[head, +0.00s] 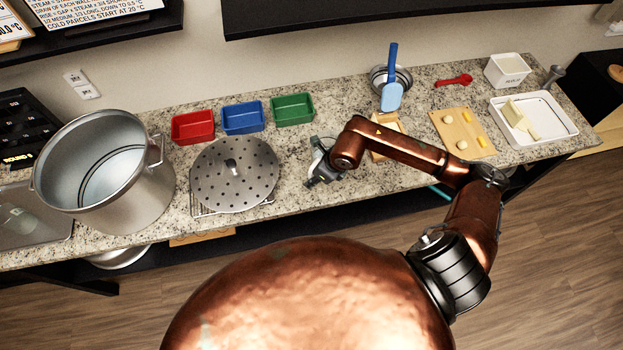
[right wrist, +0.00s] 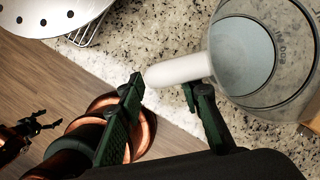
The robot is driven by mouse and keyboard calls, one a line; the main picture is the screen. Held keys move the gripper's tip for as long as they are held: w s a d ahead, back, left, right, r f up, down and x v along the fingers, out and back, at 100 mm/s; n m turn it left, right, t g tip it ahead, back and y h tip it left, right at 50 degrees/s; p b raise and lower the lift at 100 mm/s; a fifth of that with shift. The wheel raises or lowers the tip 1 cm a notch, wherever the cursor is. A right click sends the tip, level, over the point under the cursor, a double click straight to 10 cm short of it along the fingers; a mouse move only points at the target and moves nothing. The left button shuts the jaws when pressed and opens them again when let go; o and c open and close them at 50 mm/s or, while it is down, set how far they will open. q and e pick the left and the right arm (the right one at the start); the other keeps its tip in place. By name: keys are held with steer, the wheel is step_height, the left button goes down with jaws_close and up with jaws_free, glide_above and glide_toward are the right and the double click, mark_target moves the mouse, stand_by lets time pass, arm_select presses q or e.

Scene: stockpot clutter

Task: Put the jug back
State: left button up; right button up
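The jug (right wrist: 285,35) is a clear grey measuring jug with printed marks. It fills the upper right of the right wrist view, with its white handle (right wrist: 178,70) pointing left. My right gripper (right wrist: 163,95) is open, with its two dark fingers apart. The handle's end lies at the fingertips, close to the left finger; I cannot tell whether they touch. In the head view my right gripper (head: 322,172) is over the counter's front, right of the perforated disc, and largely hides the jug. My left gripper (right wrist: 42,122) shows small in the right wrist view, open and empty.
A large steel pot (head: 145,200) and the perforated disc (head: 235,185) are left on the counter. Red (head: 193,127), blue (head: 243,118) and green (head: 293,109) bins stand behind. A blue scoop (head: 392,95), a cutting board (head: 470,147) and a white tray (head: 555,125) are right.

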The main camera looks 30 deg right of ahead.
steer(key=v, duration=0.9)
steer(key=shift+b, duration=0.35)
